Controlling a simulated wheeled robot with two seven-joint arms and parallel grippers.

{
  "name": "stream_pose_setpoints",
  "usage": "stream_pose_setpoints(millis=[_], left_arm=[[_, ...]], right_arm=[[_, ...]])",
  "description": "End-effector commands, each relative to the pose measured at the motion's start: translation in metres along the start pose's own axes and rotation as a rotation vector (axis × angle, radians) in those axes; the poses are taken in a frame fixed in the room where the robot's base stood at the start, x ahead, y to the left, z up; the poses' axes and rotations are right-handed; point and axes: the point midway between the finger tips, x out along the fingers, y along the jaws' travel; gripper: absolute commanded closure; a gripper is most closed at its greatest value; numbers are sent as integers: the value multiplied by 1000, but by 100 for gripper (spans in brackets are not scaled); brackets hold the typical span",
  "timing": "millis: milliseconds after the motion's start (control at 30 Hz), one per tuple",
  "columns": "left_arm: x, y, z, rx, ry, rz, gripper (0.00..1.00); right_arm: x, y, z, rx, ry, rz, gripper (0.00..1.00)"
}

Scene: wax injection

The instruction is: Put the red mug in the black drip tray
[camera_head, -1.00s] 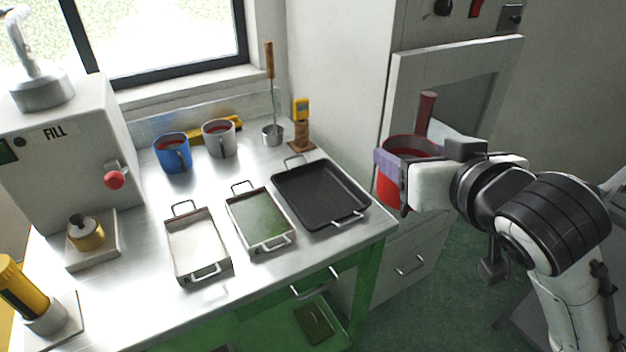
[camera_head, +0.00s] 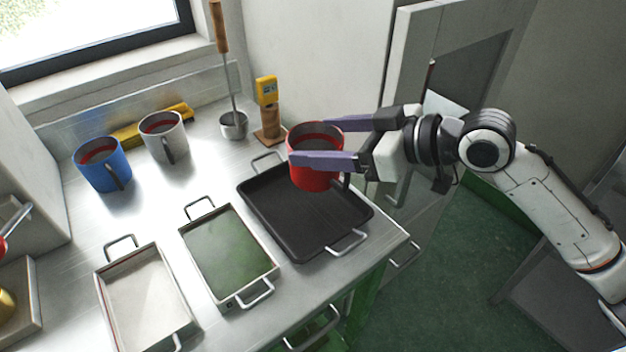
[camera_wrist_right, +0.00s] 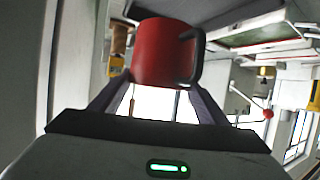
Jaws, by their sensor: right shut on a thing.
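The red mug (camera_head: 311,178) has a dark handle and is upright between the fingers of my right gripper (camera_head: 318,142). That gripper is shut on it. In the right wrist view the red mug (camera_wrist_right: 162,52) sits between both fingertips, with its dark handle at the right. The black drip tray (camera_head: 290,232) lies on the metal counter with a wire handle at each end. The mug is over the tray's back right part in the head view; I cannot tell its exact height above it. My left gripper is not in view.
A green-bottomed tray (camera_head: 228,256) and a white tray (camera_head: 147,300) lie left of the black one. A blue mug (camera_head: 100,168) and a grey mug (camera_head: 160,140) stand at the back left. A ladle cup (camera_head: 233,126) and a yellow device on a wooden stand (camera_head: 268,108) are behind the tray.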

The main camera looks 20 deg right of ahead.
Motion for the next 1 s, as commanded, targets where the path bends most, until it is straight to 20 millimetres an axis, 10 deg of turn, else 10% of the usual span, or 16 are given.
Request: stream_pose_setpoints(millis=[500,867,900,1000], left_arm=[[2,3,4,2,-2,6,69],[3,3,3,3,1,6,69],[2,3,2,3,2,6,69],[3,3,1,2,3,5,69]], right_arm=[[24,-1,58,3,2,2,68],[26,0,63,0,2,2,68],[26,-1,63,0,0,2,24],[26,-1,63,1,0,2,12]])
